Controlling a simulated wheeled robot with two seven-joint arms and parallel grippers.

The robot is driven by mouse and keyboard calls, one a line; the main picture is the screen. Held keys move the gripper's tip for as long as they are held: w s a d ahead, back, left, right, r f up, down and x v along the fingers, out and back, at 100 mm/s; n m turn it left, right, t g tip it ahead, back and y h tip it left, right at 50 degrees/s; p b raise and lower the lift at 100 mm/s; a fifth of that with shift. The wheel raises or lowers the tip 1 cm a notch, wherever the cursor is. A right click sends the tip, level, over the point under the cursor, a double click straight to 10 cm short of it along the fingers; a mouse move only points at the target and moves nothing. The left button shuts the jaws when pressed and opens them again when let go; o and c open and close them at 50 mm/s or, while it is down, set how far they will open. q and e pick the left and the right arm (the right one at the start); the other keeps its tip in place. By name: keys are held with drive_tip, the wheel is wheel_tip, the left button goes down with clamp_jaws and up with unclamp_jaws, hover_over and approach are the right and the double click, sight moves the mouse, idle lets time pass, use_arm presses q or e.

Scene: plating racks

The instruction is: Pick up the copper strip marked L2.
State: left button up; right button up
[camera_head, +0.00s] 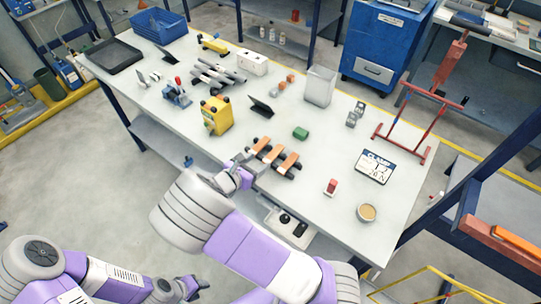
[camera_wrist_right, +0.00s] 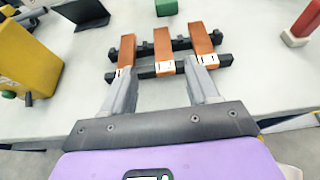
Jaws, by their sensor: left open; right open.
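Three copper strips lie side by side across a black rack (camera_wrist_right: 184,44) on the table. In the right wrist view they are the left strip (camera_wrist_right: 127,49), the middle strip (camera_wrist_right: 163,45) and the right strip (camera_wrist_right: 199,38). Each has a white label at its near end; the marks are too small to read, so I cannot tell which is L2. The strips also show in the head view (camera_head: 275,154). My right gripper (camera_wrist_right: 160,72) is open and empty, its fingers pointing at the rack's near side, around the middle strip's line. My left gripper (camera_head: 190,287) is open, low and away from the table.
A yellow box (camera_head: 216,116) stands left of the rack, with a black tilted stand (camera_head: 261,106) behind it. A green block (camera_head: 301,133) lies behind right.

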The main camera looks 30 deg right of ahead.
sight(274, 154)
drive_tip(key=shift+d+f, duration=0.2)
drive_tip(key=shift+d, duration=0.25)
drive_tip(key=b+x, duration=0.1)
drive_tip(key=x, duration=0.5)
drive_tip(key=shift+d+f, duration=0.1)
clamp_jaws()
